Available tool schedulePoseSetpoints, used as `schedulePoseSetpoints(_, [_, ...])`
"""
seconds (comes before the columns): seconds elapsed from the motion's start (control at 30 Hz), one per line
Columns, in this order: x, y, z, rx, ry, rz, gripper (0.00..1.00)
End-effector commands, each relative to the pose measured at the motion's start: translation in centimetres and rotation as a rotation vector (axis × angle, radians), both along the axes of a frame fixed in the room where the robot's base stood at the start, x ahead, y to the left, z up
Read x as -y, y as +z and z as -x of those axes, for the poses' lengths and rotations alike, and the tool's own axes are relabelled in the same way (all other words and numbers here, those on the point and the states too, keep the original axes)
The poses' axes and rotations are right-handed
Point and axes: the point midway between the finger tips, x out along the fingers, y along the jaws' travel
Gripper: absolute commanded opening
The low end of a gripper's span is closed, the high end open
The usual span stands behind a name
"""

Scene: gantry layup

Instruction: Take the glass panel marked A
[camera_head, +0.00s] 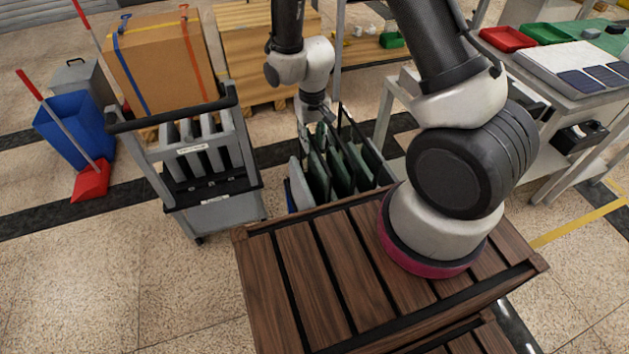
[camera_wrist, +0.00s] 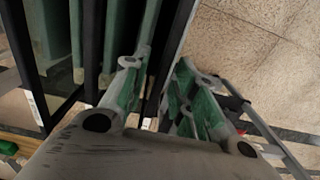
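Several dark green glass panels (camera_head: 341,168) stand on edge, side by side, in a rack behind the wooden slatted platform in the head view. Their tinted faces and edges also show at the left of the wrist view (camera_wrist: 118,35). I can read no letter A on any of them. My gripper (camera_head: 316,118) points down at the top of this rack, largely hidden among the panels in the head view. In the wrist view its two fingers (camera_wrist: 157,66) are spread apart, beside the panel edges and a dark rack bar. I see no panel clamped between them.
A grey cart (camera_head: 216,203) with upright slots stands left of the rack. The wooden platform (camera_head: 300,285) is in front. A workbench (camera_head: 565,90) with red and green trays is at right. Boxes (camera_head: 155,62) and a blue bin (camera_head: 72,130) stand at the left. Floor is clear at lower left.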

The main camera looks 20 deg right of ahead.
Motion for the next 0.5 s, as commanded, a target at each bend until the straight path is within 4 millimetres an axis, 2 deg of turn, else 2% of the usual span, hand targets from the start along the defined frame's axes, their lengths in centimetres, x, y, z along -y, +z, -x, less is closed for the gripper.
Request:
schedulePoseSetpoints(0.27, [0.0,-4.2,0.4,-0.003,0.001,0.001,0.28])
schedulePoseSetpoints(0.5, [0.0,-4.9,0.3,0.0,0.001,0.0,0.28])
